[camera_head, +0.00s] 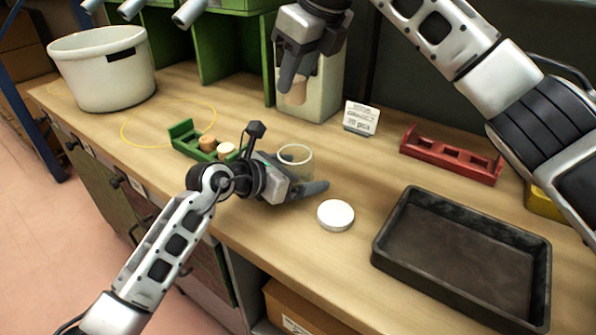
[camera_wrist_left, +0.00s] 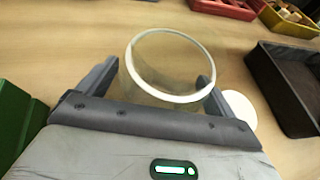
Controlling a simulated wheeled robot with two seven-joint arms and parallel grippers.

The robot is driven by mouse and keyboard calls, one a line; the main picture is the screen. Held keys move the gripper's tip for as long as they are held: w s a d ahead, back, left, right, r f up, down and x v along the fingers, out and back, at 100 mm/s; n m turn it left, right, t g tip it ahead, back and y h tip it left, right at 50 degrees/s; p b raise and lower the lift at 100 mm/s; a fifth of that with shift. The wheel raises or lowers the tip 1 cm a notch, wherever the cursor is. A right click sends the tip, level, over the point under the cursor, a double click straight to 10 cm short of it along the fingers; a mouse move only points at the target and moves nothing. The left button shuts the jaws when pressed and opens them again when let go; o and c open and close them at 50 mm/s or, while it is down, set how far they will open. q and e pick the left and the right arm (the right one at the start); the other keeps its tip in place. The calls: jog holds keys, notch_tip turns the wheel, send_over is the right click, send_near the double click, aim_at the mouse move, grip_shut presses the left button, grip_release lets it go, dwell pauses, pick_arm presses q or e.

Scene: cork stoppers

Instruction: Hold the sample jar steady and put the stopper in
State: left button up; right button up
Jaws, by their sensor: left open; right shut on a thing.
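The clear glass sample jar (camera_head: 294,156) stands upright on the bench, with its open mouth facing up. In the left wrist view the jar (camera_wrist_left: 170,66) sits between the fingers of my left gripper (camera_wrist_left: 155,85), with gaps at the sides. In the head view my left gripper (camera_head: 300,178) is low at the bench, open around the jar. My right gripper (camera_head: 298,80) is above and behind the jar, pointing down. It is shut on a tan stopper (camera_head: 296,94), partly hidden by a finger. The jar's base is hidden by my left gripper.
A green rack (camera_head: 186,138) with stoppers lies left of the jar. A white disc (camera_head: 335,215) and a dark tray (camera_head: 455,299) lie to the right. A red rack (camera_head: 450,157), a small sign (camera_head: 361,118) and a pale container (camera_head: 325,95) stand behind. A white pot (camera_head: 103,72) is far left.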

pick_arm(q)
jog(key=c, duration=1.2)
pick_arm(e)
send_near(299, 144)
jog(key=shift+a+f, duration=1.7)
jog(key=shift+f, duration=1)
pick_arm(q)
jog(key=shift+s+d+r, duration=0.15)
pick_arm(e)
jog(key=shift+s+d+f, duration=0.1)
jog(key=shift+s+f, duration=0.05)
jog(key=shift+f, duration=0.35)
jog(key=shift+s+d+f, duration=0.1)
jog(key=shift+f, duration=0.35)
pick_arm(q)
jog(key=shift+s+d, duration=0.1)
pick_arm(e)
jog(key=o, duration=0.9)
pick_arm(q)
jog(key=shift+w+a+f, duration=0.2)
jog(key=shift+w+a, duration=0.05)
jog(key=shift+a, duration=0.05)
pick_arm(e)
jog(key=shift+o, duration=0.6)
jog(key=a+v, duration=0.1)
jog(key=v, duration=1.3)
jog(key=shift+w, duration=0.15)
